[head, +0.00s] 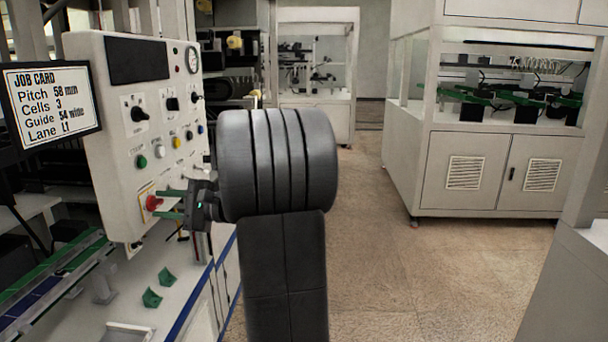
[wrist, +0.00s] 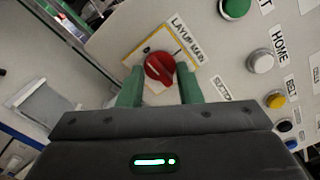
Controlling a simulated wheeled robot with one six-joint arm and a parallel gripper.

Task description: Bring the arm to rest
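My arm (head: 275,165) reaches out in front of the control panel (head: 125,80), its dark links covering the middle of the head view. My gripper (head: 164,204) points left at the panel. Its two green fingers are apart, one on each side of the red rotary knob (head: 152,203). In the wrist view, my gripper (wrist: 159,82) is open, with the red knob (wrist: 158,68), labelled LAYUP MAIN, between and just beyond the fingers. Gaps show beside the knob, so the fingers do not appear to grip it. Nothing is held.
The job card sign (head: 50,105) hangs at the left. Two green pieces (head: 152,298) lie on the white bench below the panel. Other panel buttons, such as the yellow one (wrist: 275,100), are close to the gripper. White cabinets (head: 480,170) stand back right. Open floor (head: 400,270) lies right of the arm.

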